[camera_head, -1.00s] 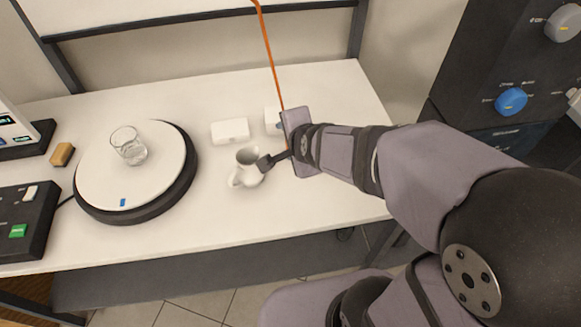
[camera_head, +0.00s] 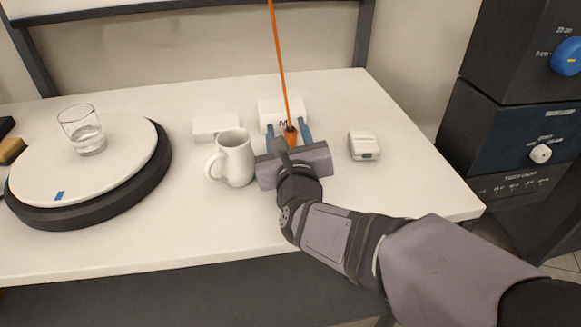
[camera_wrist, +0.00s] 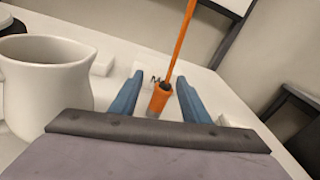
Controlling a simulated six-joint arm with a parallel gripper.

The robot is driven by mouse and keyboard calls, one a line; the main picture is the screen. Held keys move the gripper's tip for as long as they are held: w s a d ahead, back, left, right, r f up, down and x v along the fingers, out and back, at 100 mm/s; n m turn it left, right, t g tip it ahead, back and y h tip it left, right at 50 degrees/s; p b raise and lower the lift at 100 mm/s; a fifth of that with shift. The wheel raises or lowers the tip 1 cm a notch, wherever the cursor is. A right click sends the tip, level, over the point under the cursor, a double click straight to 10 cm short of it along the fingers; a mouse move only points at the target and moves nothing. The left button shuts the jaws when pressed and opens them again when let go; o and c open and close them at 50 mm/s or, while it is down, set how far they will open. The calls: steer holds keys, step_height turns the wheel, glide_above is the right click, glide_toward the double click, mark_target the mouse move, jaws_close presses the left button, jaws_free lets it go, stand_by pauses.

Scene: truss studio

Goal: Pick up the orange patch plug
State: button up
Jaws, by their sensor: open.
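The orange patch plug (camera_head: 290,136) hangs at the lower end of an orange cable (camera_head: 278,60) that runs up out of view. It has a dark collar at its top. My gripper (camera_head: 287,132) is open, with its blue fingers on either side of the plug. In the wrist view the plug (camera_wrist: 159,99) shows between the two fingers (camera_wrist: 158,97), with gaps at both sides. Whether the plug's lower end touches anything is hidden behind my gripper's body.
A white mug (camera_head: 235,158) stands close to the left of my gripper. Small white boxes, one marked "M" (camera_head: 283,112), lie behind it, and a white block (camera_head: 364,145) lies to the right. A turntable (camera_head: 130,180) with a glass (camera_head: 83,130) is at left. The front right table is clear.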

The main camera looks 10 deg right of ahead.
mark_target(290, 130)
steer(key=shift+s+d+f+m+t+h+b, duration=0.1)
steer(key=shift+d+f+m+t+h+b, duration=0.15)
steer(key=shift+m+b, duration=0.4)
steer(key=shift+d+f+m+t+h+b, duration=0.15)
steer(key=shift+f+m+h+b, duration=0.15)
steer(key=shift+m+b, duration=0.35)
steer(key=shift+w+d, duration=0.15)
steer(key=shift+w, duration=1.1)
steer(key=shift+w+d, duration=0.1)
steer(key=shift+w, duration=1.15)
jaws_close()
